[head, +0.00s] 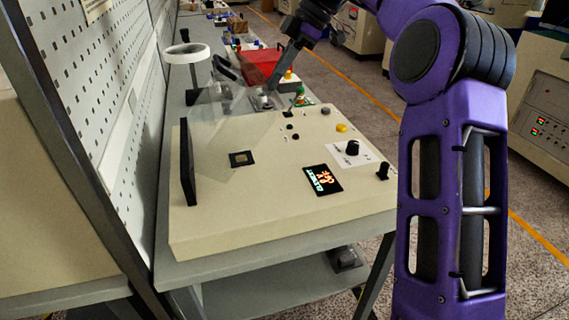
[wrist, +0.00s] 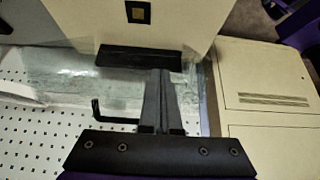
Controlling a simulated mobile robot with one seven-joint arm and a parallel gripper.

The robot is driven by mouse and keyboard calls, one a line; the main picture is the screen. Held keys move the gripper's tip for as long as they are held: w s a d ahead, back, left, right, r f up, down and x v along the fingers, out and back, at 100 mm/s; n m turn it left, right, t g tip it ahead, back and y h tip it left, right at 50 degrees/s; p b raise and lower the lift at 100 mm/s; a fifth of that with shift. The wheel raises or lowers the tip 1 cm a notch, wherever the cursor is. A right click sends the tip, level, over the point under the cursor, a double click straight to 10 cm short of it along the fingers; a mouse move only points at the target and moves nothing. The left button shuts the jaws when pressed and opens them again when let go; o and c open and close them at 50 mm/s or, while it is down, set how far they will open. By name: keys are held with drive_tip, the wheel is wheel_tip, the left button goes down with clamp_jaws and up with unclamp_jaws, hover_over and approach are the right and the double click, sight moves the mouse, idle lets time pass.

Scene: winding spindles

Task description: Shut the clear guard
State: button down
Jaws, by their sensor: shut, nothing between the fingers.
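The clear guard (head: 222,112) is a see-through panel over the far left part of a beige machine box (head: 250,200). It stands raised and tilted; its edges are faint. In the wrist view the clear guard (wrist: 65,72) lies behind and left of my fingers. A black upright bar (head: 187,165) stands on the box's left edge. A black L-shaped handle (wrist: 98,108) shows left of my fingers in the wrist view. My gripper (head: 271,86) is shut and empty, pointing down at the far end of the box. It also shows in the wrist view (wrist: 158,72); contact with the guard cannot be told.
The box top carries a lit display (head: 323,180), a black knob (head: 352,147) and a yellow button (head: 341,128). A red bin (head: 262,66) and a white ring (head: 186,53) stand beyond it. A perforated wall panel (head: 95,90) closes the left side.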

drive_tip(key=shift+f, duration=0.3)
drive_tip(key=shift+w+d+f+b, duration=0.15)
drive_tip(key=shift+d+f+b, duration=0.25)
drive_tip(key=shift+f, duration=0.3)
drive_tip(key=shift+w+d+f+b, duration=0.1)
drive_tip(key=shift+d+f+b, duration=0.25)
drive_tip(key=shift+f, duration=0.35)
drive_tip(key=shift+d+f, duration=0.1)
drive_tip(key=shift+f, duration=0.1)
drive_tip(key=shift+w+d+f+b, duration=0.1)
drive_tip(key=shift+d+f+b, duration=0.2)
drive_tip(key=shift+f, duration=0.4)
drive_tip(key=shift+w+d+f+b, duration=0.1)
drive_tip(key=shift+d+f+b, duration=0.2)
drive_tip(key=shift+f, duration=0.35)
drive_tip(key=shift+a, duration=0.1)
drive_tip(key=shift+d+f+b, duration=0.2)
drive_tip(key=shift+f+b, duration=0.25)
drive_tip(key=shift+f, duration=0.4)
drive_tip(key=shift+d+f+b, duration=0.2)
drive_tip(key=shift+f+b, duration=0.2)
drive_tip(key=shift+f, duration=0.5)
